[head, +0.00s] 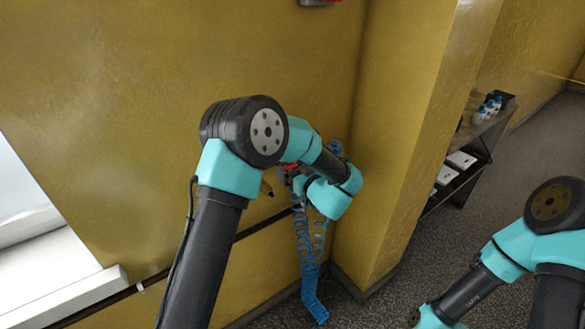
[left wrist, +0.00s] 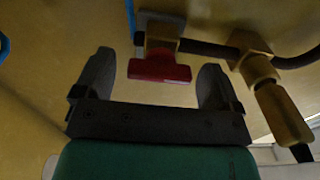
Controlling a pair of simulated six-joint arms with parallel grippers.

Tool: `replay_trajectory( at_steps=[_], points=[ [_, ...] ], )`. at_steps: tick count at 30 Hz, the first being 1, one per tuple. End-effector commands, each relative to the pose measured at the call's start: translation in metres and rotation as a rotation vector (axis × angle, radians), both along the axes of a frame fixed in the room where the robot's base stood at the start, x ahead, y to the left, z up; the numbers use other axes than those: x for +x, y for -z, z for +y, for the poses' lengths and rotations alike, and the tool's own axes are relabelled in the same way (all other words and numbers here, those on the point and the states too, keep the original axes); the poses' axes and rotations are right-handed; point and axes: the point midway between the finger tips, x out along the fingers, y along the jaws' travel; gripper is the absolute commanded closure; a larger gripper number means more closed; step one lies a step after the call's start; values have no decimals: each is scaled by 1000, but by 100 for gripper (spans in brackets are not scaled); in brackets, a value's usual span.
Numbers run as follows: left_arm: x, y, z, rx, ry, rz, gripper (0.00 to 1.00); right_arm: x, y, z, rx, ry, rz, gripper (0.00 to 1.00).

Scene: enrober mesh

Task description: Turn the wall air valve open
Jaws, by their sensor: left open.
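The wall air valve shows in the left wrist view as a red handle (left wrist: 160,68) on a brass body (left wrist: 163,35). The handle lies crosswise in that picture, in the gap between the fingertips. My left gripper (left wrist: 157,78) is open, one finger on each side of the handle, with visible gaps. I cannot tell how deep the handle sits between the fingers. In the head view a small red part of the handle (head: 291,167) shows beside my left wrist, which hides most of the valve and gripper. My right arm shows at the lower right; its gripper is out of view.
A coiled blue hose (head: 305,245) hangs below the valve, close to my left wrist. A brass fitting (left wrist: 255,65) and dark pipe sit beside the valve. A wall corner (head: 390,150) juts out to the right. A shelf (head: 465,165) with bottles stands beyond it.

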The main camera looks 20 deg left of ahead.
Motion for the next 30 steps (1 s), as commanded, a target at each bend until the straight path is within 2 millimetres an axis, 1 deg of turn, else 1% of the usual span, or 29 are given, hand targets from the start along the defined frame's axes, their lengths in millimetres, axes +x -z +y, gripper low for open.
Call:
replay_trajectory(
  at_steps=[5, 21, 27, 30],
  points=[
    [-16, 0, -20, 1, 3, 2, 11, 0, 0, 0, 0, 0, 0, 57],
    [-82, 0, -100, 1, 2, 1, 11, 0, 0, 0, 0, 0, 0, 57],
    [-99, 0, -121, 1, 2, 0, 11, 0, 0, 0, 0, 0, 0, 57],
    [-104, 0, -126, 1, 0, 1, 11, 0, 0, 0, 0, 0, 0, 57]
  ],
)
